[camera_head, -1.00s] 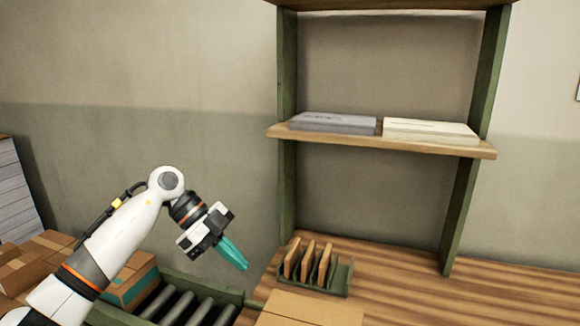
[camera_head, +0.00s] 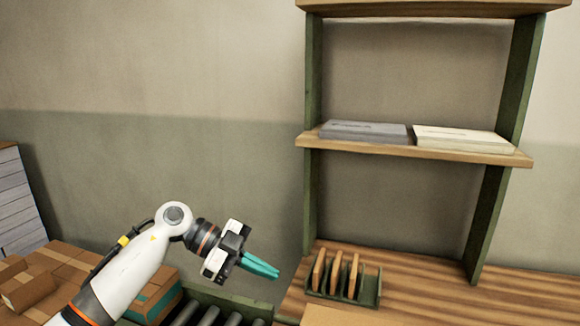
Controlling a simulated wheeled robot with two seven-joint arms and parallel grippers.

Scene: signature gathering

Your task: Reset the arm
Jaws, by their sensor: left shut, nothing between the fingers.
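My left arm comes in from the lower left. My left gripper (camera_head: 272,270) has teal fingers, which are together with nothing between them. It is in the air above the roller conveyor (camera_head: 208,317), to the left of the wooden table (camera_head: 430,292). It is apart from the small green rack on the table. My right gripper does not show.
A green rack (camera_head: 370,291) holding upright wooden pieces (camera_head: 335,272) stands on the table. A shelf (camera_head: 440,152) above bears a grey stack (camera_head: 365,132) and a cream stack (camera_head: 462,140). Cardboard boxes (camera_head: 60,270) crowd the lower left. The table's right part is clear.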

